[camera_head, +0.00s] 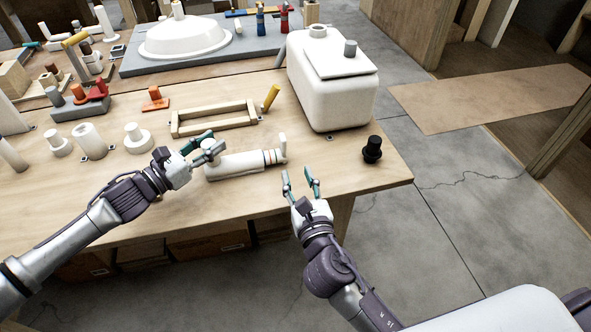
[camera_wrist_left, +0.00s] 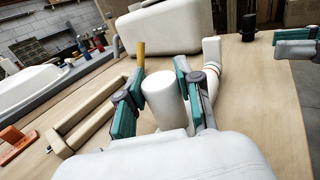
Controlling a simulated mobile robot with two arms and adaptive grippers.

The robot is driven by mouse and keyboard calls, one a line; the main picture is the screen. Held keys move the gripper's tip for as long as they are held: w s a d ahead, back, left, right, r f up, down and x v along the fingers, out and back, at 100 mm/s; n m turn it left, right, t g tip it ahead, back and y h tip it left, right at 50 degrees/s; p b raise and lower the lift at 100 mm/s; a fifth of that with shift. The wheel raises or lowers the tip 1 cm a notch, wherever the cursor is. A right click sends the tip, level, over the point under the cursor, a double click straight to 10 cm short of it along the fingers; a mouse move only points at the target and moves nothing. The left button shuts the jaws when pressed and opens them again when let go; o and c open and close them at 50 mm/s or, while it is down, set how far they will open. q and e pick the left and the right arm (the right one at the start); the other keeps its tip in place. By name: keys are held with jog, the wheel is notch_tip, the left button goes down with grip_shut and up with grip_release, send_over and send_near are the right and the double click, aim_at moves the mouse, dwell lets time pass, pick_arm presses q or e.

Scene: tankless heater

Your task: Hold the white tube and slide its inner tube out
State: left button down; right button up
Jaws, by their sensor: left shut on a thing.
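The white tube (camera_head: 232,165) lies on its side near the front of the wooden table. Its inner tube (camera_head: 270,157), banded with coloured stripes, shows at the right end, with a short upright white end piece (camera_head: 282,142). My left gripper (camera_head: 212,146) is shut on the white tube near its left end. In the left wrist view the white tube (camera_wrist_left: 165,100) stands between the teal fingers, and the striped part (camera_wrist_left: 211,80) is partly hidden behind the right finger. My right gripper (camera_head: 299,178) is open and empty, in front and to the right of the inner tube's end.
A white tank (camera_head: 330,95) stands behind at the right, with a black knob (camera_head: 372,150) beside it. White cylinders (camera_head: 90,140) stand at the left. The table's front right area is clear.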

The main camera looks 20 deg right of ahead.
pick_arm(q)
jog(key=shift+f, duration=0.15)
jog(key=c, duration=0.7)
grip_release()
jog(key=v, duration=1.2)
